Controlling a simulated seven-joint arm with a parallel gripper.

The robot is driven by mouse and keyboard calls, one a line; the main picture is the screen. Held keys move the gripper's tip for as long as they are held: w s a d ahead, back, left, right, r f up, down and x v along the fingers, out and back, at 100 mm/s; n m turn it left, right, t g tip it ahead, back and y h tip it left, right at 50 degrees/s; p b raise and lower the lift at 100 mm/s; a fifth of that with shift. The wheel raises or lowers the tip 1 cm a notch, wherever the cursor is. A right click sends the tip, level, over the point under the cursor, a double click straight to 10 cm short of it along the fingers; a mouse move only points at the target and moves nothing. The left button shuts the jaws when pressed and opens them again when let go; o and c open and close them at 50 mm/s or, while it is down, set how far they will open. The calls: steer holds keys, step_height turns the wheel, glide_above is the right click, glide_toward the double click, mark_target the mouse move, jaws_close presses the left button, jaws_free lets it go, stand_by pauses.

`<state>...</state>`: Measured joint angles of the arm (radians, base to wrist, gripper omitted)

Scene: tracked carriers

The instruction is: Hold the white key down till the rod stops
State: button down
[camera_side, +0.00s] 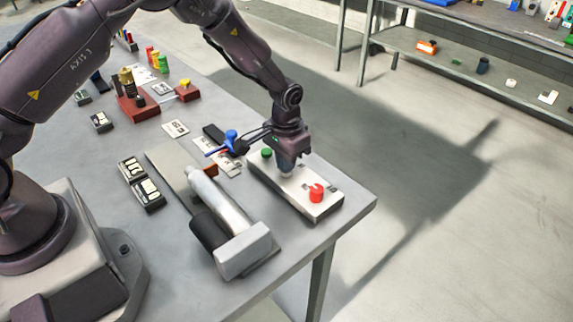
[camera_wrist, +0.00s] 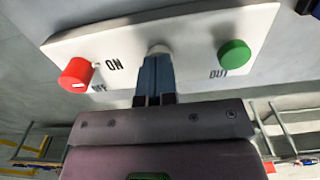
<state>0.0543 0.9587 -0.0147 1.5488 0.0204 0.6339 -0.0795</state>
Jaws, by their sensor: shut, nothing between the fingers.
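The white key (camera_wrist: 158,48) sits in the middle of a white control box, between a red knob and a green button. My gripper (camera_wrist: 157,62) is shut and empty. Its fingertips are at the key and seem to touch it; how far the key is pressed cannot be told. In the side view my gripper (camera_side: 287,172) points down onto the box, and its fingers hide the key. A silver cylinder (camera_side: 220,201) with a black collar and a grey end block lies on a plate left of the box. Which part is the rod is not clear.
The control box (camera_side: 325,211) stands near the table's right edge. Its red knob (camera_wrist: 76,73) is by ON and OFF labels, and its green button (camera_wrist: 234,54) by OUT. A blue-handled thing (camera_side: 229,137) stands behind my gripper. Dark labelled blocks (camera_side: 148,193) lie left of the cylinder.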

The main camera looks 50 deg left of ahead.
steer(key=shift+r, duration=2.55)
steer(key=s, duration=0.2)
steer(key=shift+s+a+f+g, duration=0.1)
steer(key=shift+s+f+g, duration=0.2)
steer(key=shift+f+g, duration=0.1)
steer(key=s+a+r+t, duration=0.2)
steer(key=s+r+t, duration=0.4)
steer(key=s+r, duration=1.7)
step_height(320, 180, up, 3)
steer(key=shift+s+a+r, duration=0.2)
steer(key=shift+s+a, duration=0.2)
